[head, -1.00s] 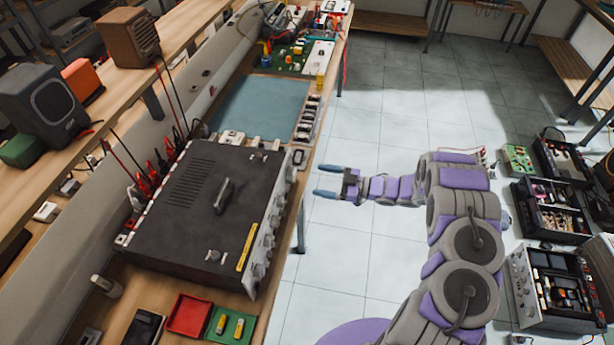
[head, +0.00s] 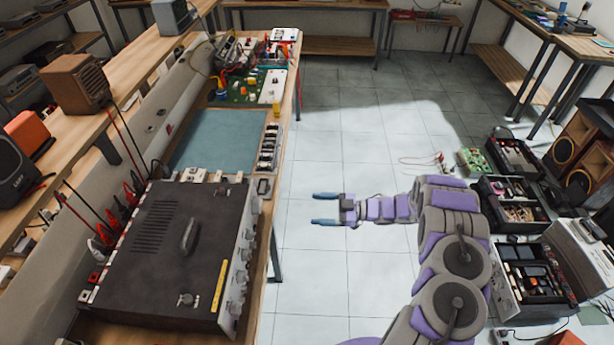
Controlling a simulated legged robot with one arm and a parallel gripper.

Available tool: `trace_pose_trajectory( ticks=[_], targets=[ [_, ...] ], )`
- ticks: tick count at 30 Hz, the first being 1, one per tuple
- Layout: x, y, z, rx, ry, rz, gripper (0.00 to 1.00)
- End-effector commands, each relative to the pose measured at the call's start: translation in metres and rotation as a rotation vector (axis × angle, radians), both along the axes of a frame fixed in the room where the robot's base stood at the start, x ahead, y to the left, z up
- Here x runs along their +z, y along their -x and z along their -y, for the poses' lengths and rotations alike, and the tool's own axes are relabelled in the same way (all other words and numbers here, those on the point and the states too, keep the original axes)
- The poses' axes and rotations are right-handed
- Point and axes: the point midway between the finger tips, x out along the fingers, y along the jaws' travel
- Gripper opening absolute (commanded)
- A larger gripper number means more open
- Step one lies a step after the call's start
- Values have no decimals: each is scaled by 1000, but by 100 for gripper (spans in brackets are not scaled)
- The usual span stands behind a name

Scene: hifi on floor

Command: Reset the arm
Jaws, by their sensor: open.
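My gripper (head: 326,209) is open and empty. Its two blue-grey fingers point left, towards the workbench edge, with a visible gap between them. My purple and grey arm is bent, with the forearm stretched left over the tiled floor. The black hi-fi unit (head: 172,253) with a top handle and a row of front knobs sits on the wooden workbench to the left of the gripper. The fingers appear apart from the unit and from the bench in this view.
A blue-green mat (head: 218,139) and a green circuit board (head: 240,90) lie farther along the bench. Open toolboxes (head: 512,200) and a small green board (head: 474,162) are on the floor at right. Speakers (head: 582,150) stand beyond. The tiled floor (head: 350,130) ahead is clear.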

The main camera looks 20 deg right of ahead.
Motion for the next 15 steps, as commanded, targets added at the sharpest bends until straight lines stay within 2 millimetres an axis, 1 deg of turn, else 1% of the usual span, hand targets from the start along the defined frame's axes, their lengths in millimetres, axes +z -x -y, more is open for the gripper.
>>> trace_pose_trajectory(
  ticks=[5, 8, 11, 15],
  targets=[
    [0, -1, 0, -3, 5, 0, 82],
    [2, -12, 3, -32, 45, 0, 82],
    [8, -35, 11, -106, 130, -3, 82],
    [25, -78, 33, -264, 302, -8, 82]
  ],
)
